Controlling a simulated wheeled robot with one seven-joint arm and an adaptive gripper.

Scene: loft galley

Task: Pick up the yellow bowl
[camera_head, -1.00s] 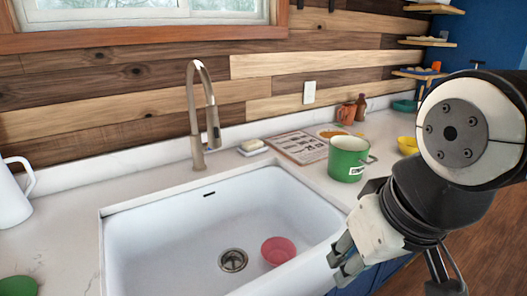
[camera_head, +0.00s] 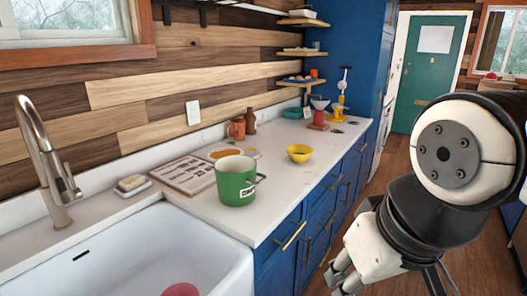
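The yellow bowl (camera_head: 299,153) sits upright on the white counter, right of the green pot and near the counter's front edge. It looks empty, and nothing touches it. My gripper (camera_head: 340,276) hangs at the lower right, in front of the blue cabinets and below the counter top, well apart from the bowl. Its fingers point down and to the left and hold nothing that I can see. Their opening is too small to judge.
A green pot (camera_head: 236,180) stands left of the bowl, by a printed board (camera_head: 188,174). The sink (camera_head: 165,250) holds a pink bowl (camera_head: 181,289). An orange mug (camera_head: 236,129) and brown bottle (camera_head: 251,122) stand behind. The counter (camera_head: 284,187) around the bowl is clear.

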